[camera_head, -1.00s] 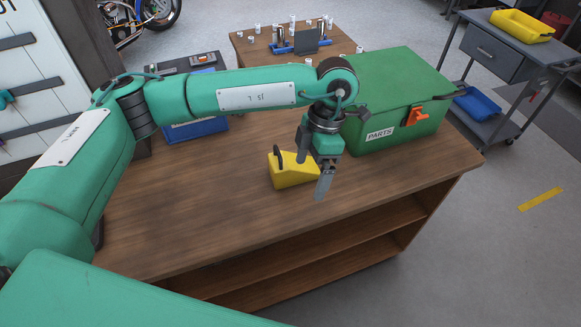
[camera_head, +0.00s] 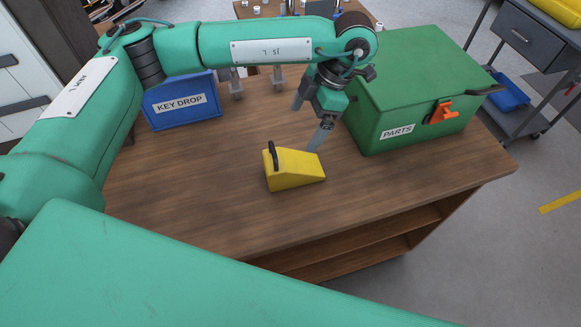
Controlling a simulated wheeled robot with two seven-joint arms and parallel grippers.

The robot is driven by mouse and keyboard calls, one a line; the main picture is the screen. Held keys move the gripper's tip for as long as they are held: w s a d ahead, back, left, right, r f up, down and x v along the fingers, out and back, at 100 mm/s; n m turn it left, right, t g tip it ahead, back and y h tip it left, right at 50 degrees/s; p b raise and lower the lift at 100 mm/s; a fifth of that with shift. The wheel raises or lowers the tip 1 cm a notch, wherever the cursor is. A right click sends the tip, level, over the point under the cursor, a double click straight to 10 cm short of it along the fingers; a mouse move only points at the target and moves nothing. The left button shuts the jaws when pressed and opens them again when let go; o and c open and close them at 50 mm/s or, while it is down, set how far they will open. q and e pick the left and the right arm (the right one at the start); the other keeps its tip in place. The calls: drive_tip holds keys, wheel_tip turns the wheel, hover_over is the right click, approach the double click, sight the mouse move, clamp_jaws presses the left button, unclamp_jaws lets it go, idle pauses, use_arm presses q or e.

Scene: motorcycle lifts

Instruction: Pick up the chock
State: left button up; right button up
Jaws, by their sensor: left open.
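The yellow wedge-shaped chock (camera_head: 296,171) lies on the wooden workbench (camera_head: 200,205) in the head view. A black handle loop stands at its taller left end, and its top slopes down to the right. My left gripper (camera_head: 311,119) is open and empty, with its two grey fingers spread. It is above and behind the chock's right part. The nearer fingertip shows close to the chock's top edge; I cannot tell if they touch. My right gripper is not in view.
A green PARTS box (camera_head: 415,95) with an orange latch stands right of the gripper. A blue KEY DROP box (camera_head: 182,103) stands at the back left. The benchtop left and in front of the chock is clear.

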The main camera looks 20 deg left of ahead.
use_arm(q)
drive_tip(key=b, duration=0.3)
approach(290, 160)
drive_tip(key=x, duration=0.5)
drive_tip(key=p+x, duration=0.1)
drive_tip(key=x, duration=0.2)
drive_tip(key=shift+s+a+r, duration=0.1)
drive_tip(key=shift+s+r, duration=0.05)
drive_tip(key=shift+s, duration=0.1)
drive_tip(key=shift+p+x, duration=0.45)
drive_tip(key=shift+x, duration=0.3)
drive_tip(key=shift+w+p+x, duration=0.2)
drive_tip(key=shift+p+x, duration=0.05)
drive_tip(key=shift+x, duration=0.7)
drive_tip(key=shift+w+p+x, duration=0.2)
drive_tip(key=shift+p+x, duration=0.05)
drive_tip(key=shift+x, duration=0.7)
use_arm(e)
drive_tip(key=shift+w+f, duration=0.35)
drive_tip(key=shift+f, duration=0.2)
use_arm(q)
drive_tip(key=shift+c, duration=0.5)
drive_tip(key=c, duration=1.1)
drive_tip(key=shift+c, duration=1.4)
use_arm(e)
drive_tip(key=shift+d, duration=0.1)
